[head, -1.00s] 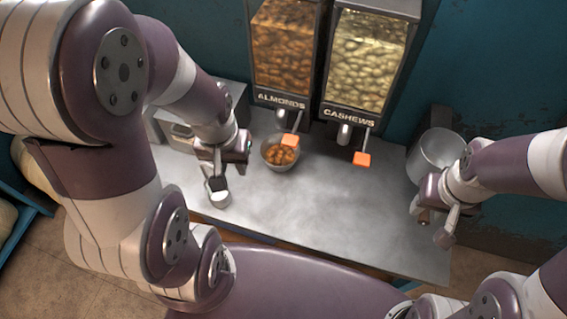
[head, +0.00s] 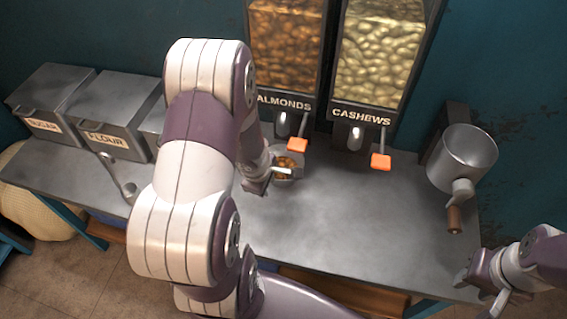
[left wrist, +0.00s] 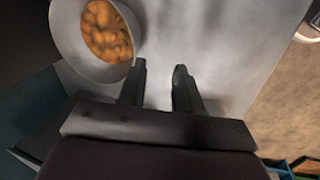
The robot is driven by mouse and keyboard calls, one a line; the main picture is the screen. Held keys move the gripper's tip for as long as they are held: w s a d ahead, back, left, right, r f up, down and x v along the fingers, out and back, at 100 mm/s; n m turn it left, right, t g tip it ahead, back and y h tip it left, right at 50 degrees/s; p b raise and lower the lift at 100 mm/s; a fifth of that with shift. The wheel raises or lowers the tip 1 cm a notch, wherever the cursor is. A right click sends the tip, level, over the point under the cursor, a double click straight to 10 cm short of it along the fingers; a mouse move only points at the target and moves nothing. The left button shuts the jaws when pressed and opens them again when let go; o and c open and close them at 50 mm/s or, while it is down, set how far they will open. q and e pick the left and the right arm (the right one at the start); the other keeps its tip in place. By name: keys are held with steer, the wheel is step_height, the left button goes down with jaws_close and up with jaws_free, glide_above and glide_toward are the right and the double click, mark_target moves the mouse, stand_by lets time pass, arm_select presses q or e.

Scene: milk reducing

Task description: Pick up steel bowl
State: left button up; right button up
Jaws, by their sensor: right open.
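The steel bowl (head: 292,176) holds almonds and sits on the metal counter under the almond dispenser. In the left wrist view the bowl (left wrist: 68,42) is at upper left, cut off by the frame edge. My left gripper (left wrist: 159,70) is open, with nothing between its fingers. Its left fingertip is close to the bowl's rim; I cannot tell if it touches. In the head view my left gripper (head: 272,180) is at the bowl's left front side, partly hidden by my arm. My right gripper (head: 478,288) is open and empty at lower right, beyond the counter's front edge.
Almond (head: 287,50) and cashew (head: 380,55) dispensers with orange levers stand behind. A metal pot (head: 462,160) with a wooden handle is at right. Sugar (head: 50,105) and flour (head: 115,115) bins and a ladle (head: 128,188) are at left. The counter's middle (head: 350,210) is clear.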

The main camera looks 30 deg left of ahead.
arm_select(q)
steer(key=w, duration=0.3)
steer(key=shift+a+p, duration=0.2)
steer(key=shift+p, duration=0.2)
steer(key=shift+w+r, duration=0.1)
steer(key=shift+w, duration=0.15)
steer(key=b+x, duration=0.2)
steer(key=x, duration=0.3)
steer(key=shift+w+f, duration=0.1)
steer(key=shift+f, duration=0.15)
steer(key=shift+r, duration=0.1)
jaws_close()
